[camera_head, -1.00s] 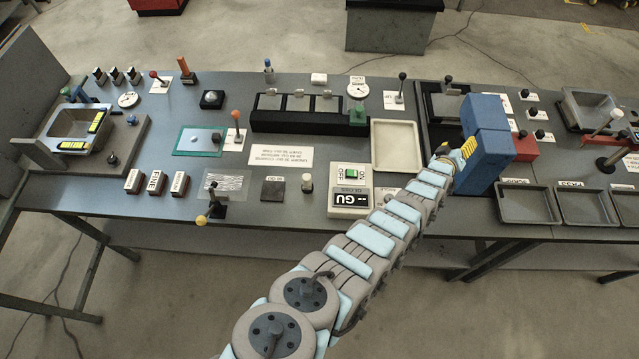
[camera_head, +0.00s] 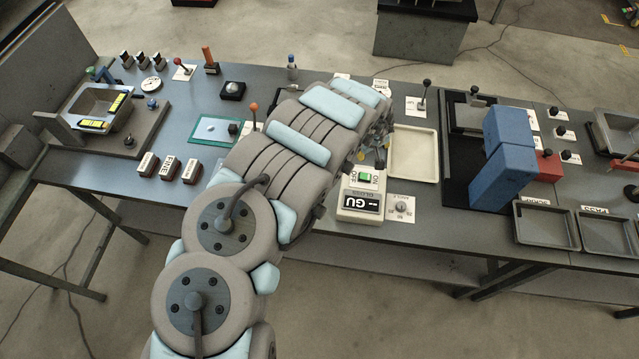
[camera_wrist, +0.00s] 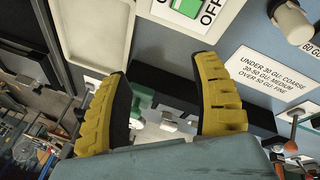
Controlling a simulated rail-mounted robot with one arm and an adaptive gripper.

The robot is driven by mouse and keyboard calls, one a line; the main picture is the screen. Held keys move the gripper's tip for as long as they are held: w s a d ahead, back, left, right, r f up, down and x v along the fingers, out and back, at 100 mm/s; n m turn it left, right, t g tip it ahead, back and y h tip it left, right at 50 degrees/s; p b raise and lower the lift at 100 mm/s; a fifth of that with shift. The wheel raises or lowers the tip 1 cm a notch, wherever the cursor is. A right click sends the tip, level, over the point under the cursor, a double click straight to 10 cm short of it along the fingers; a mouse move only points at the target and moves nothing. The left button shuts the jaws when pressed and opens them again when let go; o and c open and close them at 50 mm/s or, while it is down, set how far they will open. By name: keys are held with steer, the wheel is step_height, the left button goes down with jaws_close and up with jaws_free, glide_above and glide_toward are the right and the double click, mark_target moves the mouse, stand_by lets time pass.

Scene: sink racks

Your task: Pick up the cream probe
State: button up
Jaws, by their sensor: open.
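The cream probe (camera_wrist: 291,22) is a short pale cylinder at the upper right of the wrist view, beside a dark tile marked 60 GU (camera_wrist: 313,47). In the head view my arm hides the probe. My gripper (camera_wrist: 160,75) shows two yellow ribbed fingers spread apart, with nothing between them. The probe is to the right of and above the right finger in the wrist view, apart from it. In the head view my gripper is mostly hidden behind my arm, near the gloss meter.
The gloss meter (camera_head: 361,203) with its green button (camera_wrist: 188,7) stands near the table's front edge. A black slotted rack (camera_wrist: 172,106) lies beyond the fingers. A cream tray (camera_head: 413,154) and large blue blocks (camera_head: 503,160) are to the right. A printed grade card (camera_wrist: 266,77) lies flat.

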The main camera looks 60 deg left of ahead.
steer(key=s+a+r+n+g, duration=0.1)
steer(key=s+g, duration=0.1)
steer(key=s, duration=0.6)
steer(key=s+a+r+n+g, duration=0.1)
steer(key=s+a+g, duration=0.1)
steer(key=s, duration=0.5)
steer(key=shift+h, duration=0.4)
steer(key=f+b, duration=0.2)
steer(key=b, duration=0.1)
steer(key=f+b, duration=0.5)
steer(key=shift+s+a+f+b, duration=0.1)
steer(key=shift+s+a+b, duration=0.2)
steer(key=shift+a+b, duration=0.1)
steer(key=shift+w, duration=0.1)
steer(key=shift+f, duration=0.1)
steer(key=shift+a+f, duration=0.1)
